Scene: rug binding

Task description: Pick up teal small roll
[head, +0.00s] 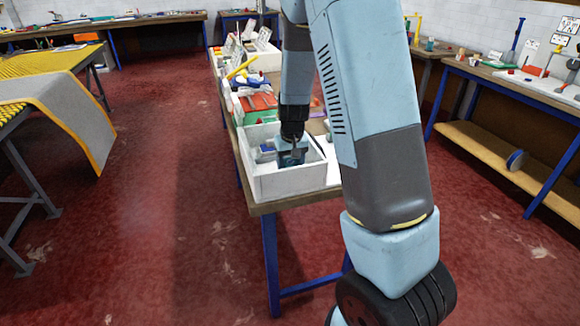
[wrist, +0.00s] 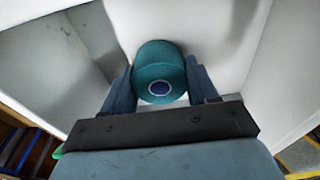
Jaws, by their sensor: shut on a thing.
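The teal small roll (wrist: 160,65) is between the two fingers of my gripper (wrist: 160,88) in the wrist view, with its round end and dark blue core facing the camera. The fingers touch it on both sides, so my gripper is shut on it. In the head view my gripper (head: 292,155) reaches down inside a white box (head: 290,184) at the near end of the table. The roll is hard to make out there. I cannot tell whether the roll touches the box floor.
The white box walls rise close around my gripper. Behind it on the table (head: 262,207) are a red item (head: 260,101), a yellow tool (head: 242,67) and white bins. A rug on a stand (head: 62,105) is at left. The red floor between is clear.

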